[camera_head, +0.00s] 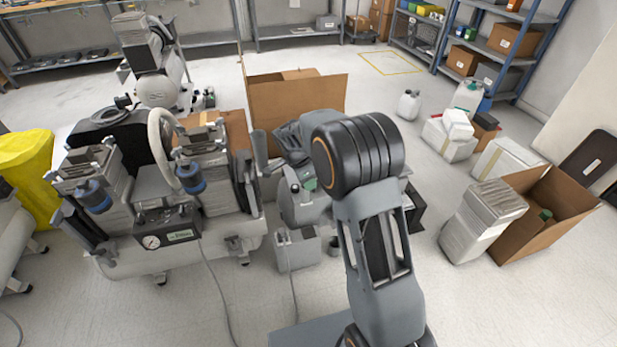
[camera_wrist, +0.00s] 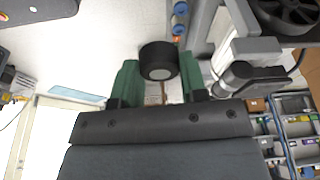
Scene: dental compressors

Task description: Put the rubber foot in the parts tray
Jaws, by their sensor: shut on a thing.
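I cannot make out the parts tray for certain in either view.
An open cardboard box (camera_head: 297,105) is behind my arm. Another open box (camera_head: 548,212) and a white block (camera_head: 482,222) are at right.

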